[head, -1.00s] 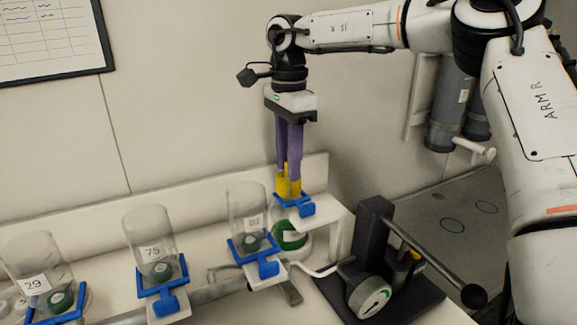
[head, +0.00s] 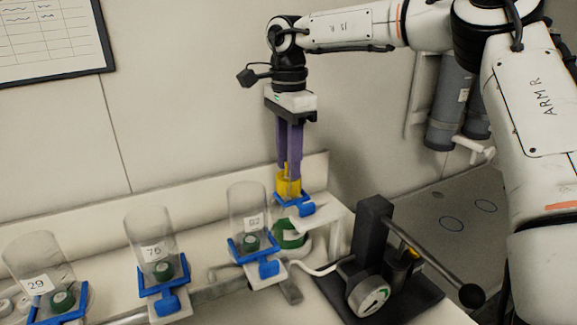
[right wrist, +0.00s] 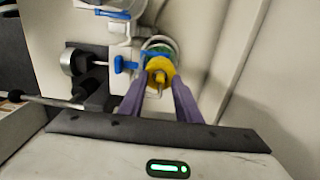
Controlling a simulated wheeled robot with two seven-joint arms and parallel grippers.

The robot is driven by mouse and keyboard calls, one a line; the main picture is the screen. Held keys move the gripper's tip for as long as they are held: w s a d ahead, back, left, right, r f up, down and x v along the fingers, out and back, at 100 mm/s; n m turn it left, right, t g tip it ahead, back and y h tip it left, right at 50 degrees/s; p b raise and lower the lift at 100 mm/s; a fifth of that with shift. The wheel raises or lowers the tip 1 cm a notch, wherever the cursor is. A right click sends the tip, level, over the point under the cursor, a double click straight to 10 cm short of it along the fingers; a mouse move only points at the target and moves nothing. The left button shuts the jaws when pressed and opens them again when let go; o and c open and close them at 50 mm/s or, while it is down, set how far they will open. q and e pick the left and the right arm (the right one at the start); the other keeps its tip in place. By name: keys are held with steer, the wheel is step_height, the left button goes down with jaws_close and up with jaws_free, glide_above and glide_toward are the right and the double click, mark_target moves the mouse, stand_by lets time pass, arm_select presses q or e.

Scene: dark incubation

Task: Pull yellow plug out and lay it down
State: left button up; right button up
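The yellow plug (head: 289,188) sits upright at the blue holder (head: 298,206) at the right end of the row, with a narrow part sticking up. It also shows in the right wrist view (right wrist: 160,68), between and just beyond the fingertips. My right gripper (head: 290,167) points straight down over the plug with its purple fingers. In the right wrist view my right gripper (right wrist: 160,88) is open, one finger on each side of the plug, with no clear contact. My left gripper is out of view.
A green object (head: 290,236) is below the blue holder. Clear vessels (head: 249,208) in blue holders stand in a row to the left. A dark device (head: 375,235) with a long lever (head: 437,262) stands at the right front. The wall is close behind.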

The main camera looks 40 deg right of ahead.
steer(key=shift+c, duration=0.3)
jaws_close()
steer(key=shift+r, duration=0.15)
steer(key=shift+r+p, duration=0.3)
steer(key=shift+r, duration=2.55)
